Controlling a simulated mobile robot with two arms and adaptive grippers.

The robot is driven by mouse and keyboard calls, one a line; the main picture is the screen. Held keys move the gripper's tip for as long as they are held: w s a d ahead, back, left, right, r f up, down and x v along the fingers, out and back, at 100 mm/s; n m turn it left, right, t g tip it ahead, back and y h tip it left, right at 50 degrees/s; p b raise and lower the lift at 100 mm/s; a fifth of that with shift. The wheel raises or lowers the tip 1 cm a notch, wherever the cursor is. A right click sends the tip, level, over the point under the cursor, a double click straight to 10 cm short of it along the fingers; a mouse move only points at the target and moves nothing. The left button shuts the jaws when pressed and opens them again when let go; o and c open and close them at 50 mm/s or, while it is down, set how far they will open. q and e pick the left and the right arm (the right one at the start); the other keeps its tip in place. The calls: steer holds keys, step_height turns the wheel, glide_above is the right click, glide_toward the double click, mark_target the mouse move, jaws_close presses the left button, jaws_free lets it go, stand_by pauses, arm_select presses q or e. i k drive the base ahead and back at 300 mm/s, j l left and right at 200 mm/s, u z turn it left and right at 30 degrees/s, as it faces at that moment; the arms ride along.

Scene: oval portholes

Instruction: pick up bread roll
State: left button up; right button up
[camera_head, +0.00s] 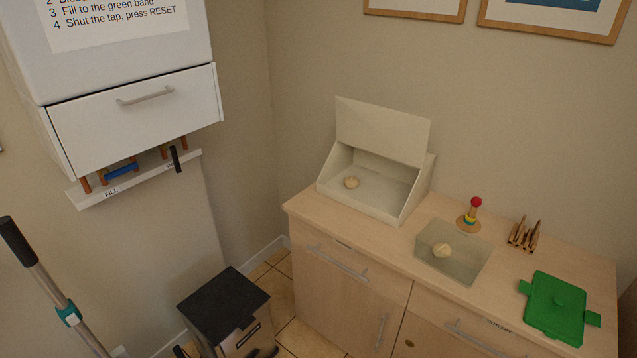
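Neither of my grippers shows in the head view.
A dark-lidded pedal bin (224,306) stands on the floor left of the counter (310,206). A white wall unit (135,117) hangs at upper left.

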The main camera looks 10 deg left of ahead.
mark_target(352, 182)
steer(key=i+l+u, duration=0.25)
steer(key=i, duration=0.15)
steer(key=i+l+u, duration=0.2)
steer(key=i, duration=0.2)
